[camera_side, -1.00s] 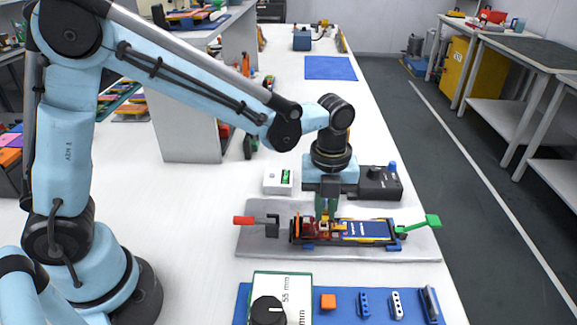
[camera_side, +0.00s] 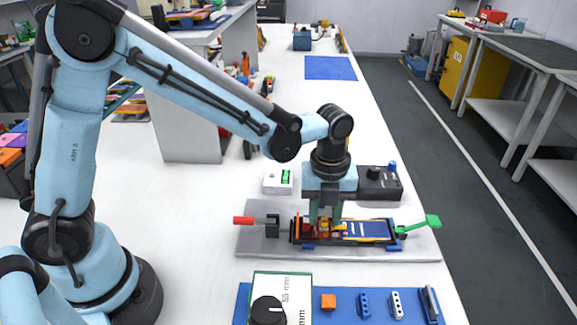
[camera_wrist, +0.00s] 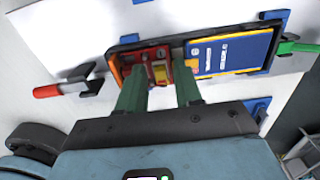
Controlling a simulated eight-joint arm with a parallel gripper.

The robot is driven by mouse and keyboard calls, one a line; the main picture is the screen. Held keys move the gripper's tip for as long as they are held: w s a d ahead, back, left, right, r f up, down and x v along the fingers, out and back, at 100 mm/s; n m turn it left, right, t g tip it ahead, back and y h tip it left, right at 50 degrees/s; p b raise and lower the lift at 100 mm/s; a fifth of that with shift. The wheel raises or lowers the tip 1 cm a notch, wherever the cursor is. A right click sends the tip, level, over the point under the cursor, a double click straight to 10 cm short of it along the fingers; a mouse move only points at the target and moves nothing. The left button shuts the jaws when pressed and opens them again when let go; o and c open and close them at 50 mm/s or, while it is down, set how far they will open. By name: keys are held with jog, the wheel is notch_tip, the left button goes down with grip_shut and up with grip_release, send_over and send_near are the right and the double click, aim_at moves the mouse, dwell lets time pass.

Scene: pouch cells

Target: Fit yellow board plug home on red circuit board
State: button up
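The red circuit board (camera_wrist: 152,54) lies at the left end of a black tray (camera_wrist: 125,41), beside the blue pouch cell (camera_wrist: 232,54) with its yellow edge. The yellow board plug (camera_wrist: 160,73) is at the board, between my fingertips in the wrist view; I cannot tell how deep it sits. My gripper (camera_wrist: 161,80) points down over the board, its two green fingers apart with a gap on either side of the plug. In the side view my gripper (camera_side: 325,219) is low over the board, and its fingers partly hide the board and plug.
The tray sits on a grey plate (camera_side: 265,250) between a red-handled clamp (camera_side: 245,221) and a green lever (camera_side: 431,221). A white box (camera_side: 278,182) and a black box with a blue knob (camera_side: 380,184) stand behind. A blue mat (camera_side: 345,315) with small parts lies in front.

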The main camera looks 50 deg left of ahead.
aim_at(321, 217)
jog(key=shift+o, duration=0.4)
jog(key=shift+r, duration=0.1)
notch_tip(321, 217, up, 12)
dwell(0.4)
dwell(0.5)
jog(key=s+a+f+n+t, duration=0.1)
jog(key=s+a+n+t, duration=0.2)
jog(key=n, duration=1)
jog(key=s+a+f+n+t, duration=0.1)
jog(key=s+a+n+t, duration=0.3)
jog(key=a+n, duration=0.5)
jog(key=s+n, duration=0.2)
jog(key=n, duration=0.3)
jog(key=shift+s, duration=0.2)
